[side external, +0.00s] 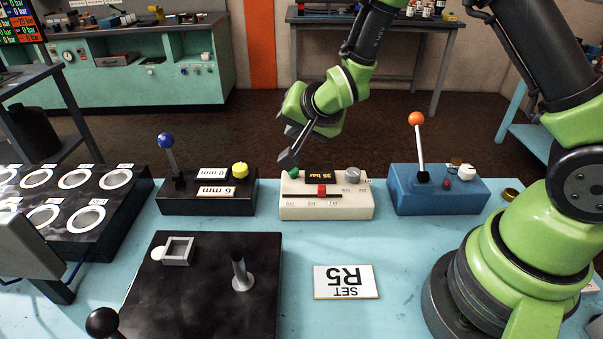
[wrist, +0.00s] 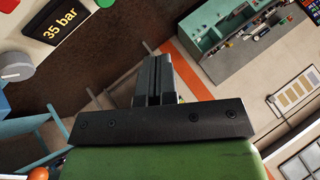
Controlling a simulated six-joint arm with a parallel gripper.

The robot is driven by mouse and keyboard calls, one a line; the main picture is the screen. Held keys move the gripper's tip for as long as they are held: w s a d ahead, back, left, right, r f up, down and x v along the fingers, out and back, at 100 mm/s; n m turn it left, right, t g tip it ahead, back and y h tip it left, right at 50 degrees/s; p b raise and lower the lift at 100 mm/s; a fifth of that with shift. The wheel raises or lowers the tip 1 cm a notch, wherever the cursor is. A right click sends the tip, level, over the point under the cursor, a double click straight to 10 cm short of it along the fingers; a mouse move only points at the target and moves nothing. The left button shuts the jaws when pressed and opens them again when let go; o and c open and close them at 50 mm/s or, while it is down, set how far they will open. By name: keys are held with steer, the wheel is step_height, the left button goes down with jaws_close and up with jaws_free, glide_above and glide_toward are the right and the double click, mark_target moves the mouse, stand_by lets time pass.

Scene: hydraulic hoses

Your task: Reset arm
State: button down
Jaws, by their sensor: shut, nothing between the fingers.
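My gripper (side external: 288,163) is shut and empty. It hangs above the back left part of the white pressure box in the side external view, close to the green button (side external: 293,173); I cannot tell whether it touches it. In the wrist view my gripper's fingers (wrist: 151,66) are together with nothing between them. The display also shows in the wrist view (wrist: 58,24).
A black box (side external: 205,205) with a blue-knobbed lever stands left, a blue box (side external: 440,200) with an orange-knobbed lever right. In front are a black plate (side external: 200,300) with a post, and a SET R5 card (side external: 345,282). A rack of round holes (side external: 75,215) is far left.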

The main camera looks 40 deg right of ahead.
steer(key=s+r+n+y, duration=0.15)
steer(key=s+r, duration=0.25)
steer(key=r, duration=0.5)
steer(key=s+a+r+n+g+y, duration=0.1)
steer(key=s+r, duration=0.3)
steer(key=s, duration=0.6)
steer(key=s+a+r+n+g, duration=0.1)
steer(key=s+r+n, duration=0.3)
steer(key=s, duration=0.6)
steer(key=shift+s+a+r+y, duration=0.2)
steer(key=shift+s+r+y, duration=0.1)
steer(key=shift+s+y, duration=0.05)
steer(key=c, duration=1.8)
jaws_free()
steer(key=shift+c, duration=0.2)
